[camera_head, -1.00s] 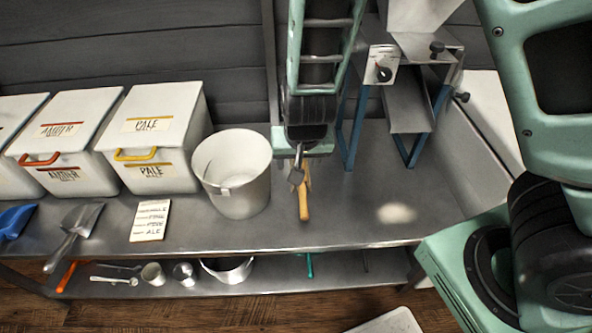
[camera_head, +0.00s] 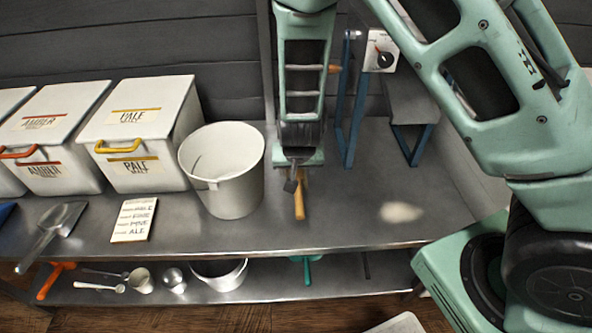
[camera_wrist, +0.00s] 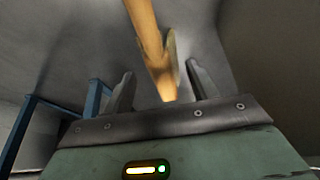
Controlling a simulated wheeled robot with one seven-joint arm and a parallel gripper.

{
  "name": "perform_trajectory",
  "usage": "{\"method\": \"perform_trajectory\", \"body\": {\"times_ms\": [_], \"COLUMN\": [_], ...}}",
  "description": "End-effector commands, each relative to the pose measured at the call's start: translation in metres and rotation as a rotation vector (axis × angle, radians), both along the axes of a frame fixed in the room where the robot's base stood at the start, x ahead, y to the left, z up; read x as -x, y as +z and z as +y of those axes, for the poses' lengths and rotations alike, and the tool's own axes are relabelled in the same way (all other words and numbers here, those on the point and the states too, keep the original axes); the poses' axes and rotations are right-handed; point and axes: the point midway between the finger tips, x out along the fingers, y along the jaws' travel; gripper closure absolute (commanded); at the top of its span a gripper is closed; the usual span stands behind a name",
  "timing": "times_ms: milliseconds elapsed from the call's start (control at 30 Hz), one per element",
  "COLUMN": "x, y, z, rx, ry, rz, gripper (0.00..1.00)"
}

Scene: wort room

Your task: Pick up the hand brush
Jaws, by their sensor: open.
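The hand brush (camera_head: 300,203) lies on the steel bench, its wooden handle pointing toward the front edge. My gripper (camera_head: 292,184) is over its far part and hides the brush head in the head view. In the wrist view the brush handle (camera_wrist: 146,32) runs down from the top edge into the space between the two fingers of my gripper (camera_wrist: 158,78). The fingers are apart, one on each side of the brush. I cannot tell whether either finger touches it.
A white bucket (camera_head: 228,177) stands just left of the brush. A mill with blue legs (camera_head: 354,115) stands behind to the right. Lidded white bins (camera_head: 150,105), a label card (camera_head: 133,219) and a metal scoop (camera_head: 52,228) are further left. The bench right of the brush is mostly clear.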

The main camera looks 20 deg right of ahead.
Motion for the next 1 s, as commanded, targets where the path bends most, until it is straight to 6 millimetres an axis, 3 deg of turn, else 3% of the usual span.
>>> {"method": "perform_trajectory", "body": {"times_ms": [333, 600, 633, 800, 900, 1000], "x": [-0.016, -0.019, -0.019, -0.019, -0.019, -0.019], "y": [-0.042, -0.046, -0.046, -0.046, -0.046, -0.046], "z": [-0.007, -0.007, -0.007, -0.007, -0.007, -0.007], "rx": [0.001, 0.000, 0.000, 0.000, 0.000, 0.000], "ry": [0.000, 0.001, 0.001, 0.001, 0.000, 0.000], "rz": [0.001, 0.001, 0.001, 0.001, 0.000, 0.000], "gripper": [0.42, 0.42, 0.45, 0.92, 0.99, 0.99]}}
